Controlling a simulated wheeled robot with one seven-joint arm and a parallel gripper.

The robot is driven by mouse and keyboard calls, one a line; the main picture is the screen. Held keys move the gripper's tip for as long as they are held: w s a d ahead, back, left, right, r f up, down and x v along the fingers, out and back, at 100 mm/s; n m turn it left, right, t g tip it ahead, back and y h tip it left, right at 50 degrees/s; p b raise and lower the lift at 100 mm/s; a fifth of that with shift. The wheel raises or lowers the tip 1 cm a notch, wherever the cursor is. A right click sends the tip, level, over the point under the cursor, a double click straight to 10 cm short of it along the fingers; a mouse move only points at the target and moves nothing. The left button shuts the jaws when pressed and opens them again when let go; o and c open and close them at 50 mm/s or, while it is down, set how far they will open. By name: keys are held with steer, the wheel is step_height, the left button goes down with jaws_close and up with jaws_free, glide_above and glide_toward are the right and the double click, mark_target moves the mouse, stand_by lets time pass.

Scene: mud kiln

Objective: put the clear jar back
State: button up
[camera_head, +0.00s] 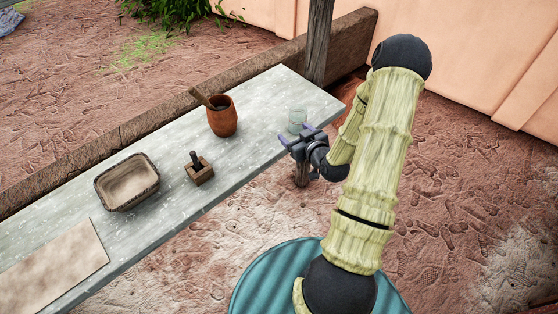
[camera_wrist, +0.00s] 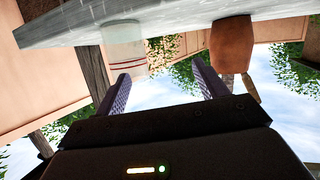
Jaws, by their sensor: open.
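The clear jar (camera_head: 297,118) stands upright on the grey bench top (camera_head: 255,150), near its far right end. It also shows in the wrist view (camera_wrist: 124,48), where the scene is upside down and red bands run round the jar near its rim. My gripper (camera_head: 297,136) is open and empty at the bench's front edge, just on the near side of the jar. In the wrist view the jar lies beyond the left finger of my gripper (camera_wrist: 163,80), not centred between the fingers. Contact cannot be told.
A brown clay pot (camera_head: 222,121) with a stick in it stands left of the jar. A small wooden block with a dark handle (camera_head: 199,174), a basin (camera_head: 127,183) and a pale mat (camera_head: 55,268) lie further left. A post (camera_head: 318,45) rises behind the bench.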

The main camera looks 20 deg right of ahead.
steer(key=s+a+r+m+g, duration=0.1)
steer(key=s+a+r+g, duration=0.5)
steer(key=s+a, duration=0.1)
steer(key=s+a+r+m+g+h, duration=0.1)
steer(key=s+a+r+g, duration=0.4)
steer(key=s, duration=0.5)
step_height(320, 180, up, 2)
steer(key=shift+s+a+g+p, duration=0.3)
steer(key=shift+a+g+p, duration=0.1)
steer(key=shift+a, duration=0.7)
